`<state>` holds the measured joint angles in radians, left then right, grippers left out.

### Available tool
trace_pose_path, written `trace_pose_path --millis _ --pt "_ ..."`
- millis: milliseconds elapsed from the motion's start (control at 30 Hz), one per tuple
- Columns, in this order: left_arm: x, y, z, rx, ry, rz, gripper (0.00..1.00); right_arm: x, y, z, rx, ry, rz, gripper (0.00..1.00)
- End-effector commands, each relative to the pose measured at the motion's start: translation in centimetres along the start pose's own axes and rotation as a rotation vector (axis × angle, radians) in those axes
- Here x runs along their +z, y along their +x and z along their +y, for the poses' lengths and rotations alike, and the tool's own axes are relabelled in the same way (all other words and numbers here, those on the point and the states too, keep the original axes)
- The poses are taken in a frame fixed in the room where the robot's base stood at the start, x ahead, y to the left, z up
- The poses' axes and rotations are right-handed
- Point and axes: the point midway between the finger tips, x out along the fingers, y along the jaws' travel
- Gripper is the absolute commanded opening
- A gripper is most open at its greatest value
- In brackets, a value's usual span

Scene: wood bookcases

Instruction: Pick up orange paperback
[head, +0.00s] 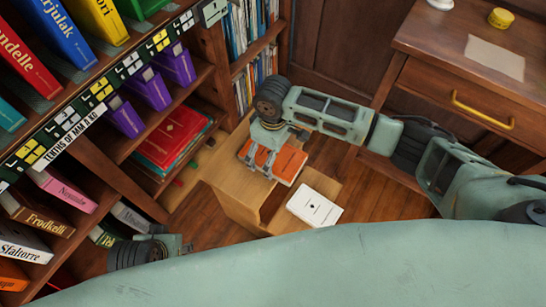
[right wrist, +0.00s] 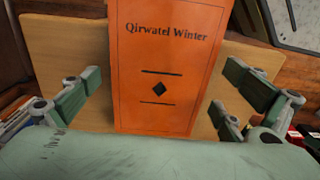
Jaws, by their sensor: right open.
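The orange paperback (head: 289,163), titled "Qirwatel Winter", lies flat on a light wood stand (head: 233,187). My right gripper (head: 262,163) is over its left part in the head view and hides some of it. In the right wrist view the orange paperback (right wrist: 160,70) lies between the spread fingers of my right gripper (right wrist: 155,98). The fingers are open, with a gap to the book on each side. My left gripper (head: 180,246) is low at the left, partly hidden by my body, and its jaws cannot be made out.
A white book (head: 314,206) lies just right of the stand's top. A bookcase (head: 110,160) with colourful books fills the left. A wooden desk (head: 430,75) with a yellow-handled drawer stands at the upper right. Bare floor (head: 385,205) shows between.

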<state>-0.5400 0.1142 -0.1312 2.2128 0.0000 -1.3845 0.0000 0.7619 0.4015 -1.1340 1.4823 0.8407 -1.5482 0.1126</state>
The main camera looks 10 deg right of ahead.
Motion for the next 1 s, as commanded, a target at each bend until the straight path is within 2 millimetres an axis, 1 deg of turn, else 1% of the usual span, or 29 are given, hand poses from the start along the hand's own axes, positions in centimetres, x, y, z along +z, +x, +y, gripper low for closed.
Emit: trace_pose_path --millis 100,333,367,933,1000 --pt "-0.08 -0.58 -0.04 -0.001 0.0 0.003 0.4 -0.01 0.54 -0.01 0.0 0.0 0.0 1.0" --pt "-0.09 -0.72 -0.04 -0.001 0.0 0.003 0.4 -0.01 0.55 -0.02 0.0 -0.001 0.001 1.0" --pt "-0.09 -0.72 -0.04 -0.001 0.0 0.003 0.4 0.0 0.55 -0.02 0.0 0.0 0.001 0.98" --pt "-0.07 -0.67 -0.05 -0.001 -0.001 0.002 0.4 0.01 0.55 0.0 0.001 0.0 0.0 0.48" --pt "-0.07 -0.68 -0.05 -0.001 -0.001 0.002 0.4 -0.03 0.49 0.02 0.001 0.0 0.002 0.48"
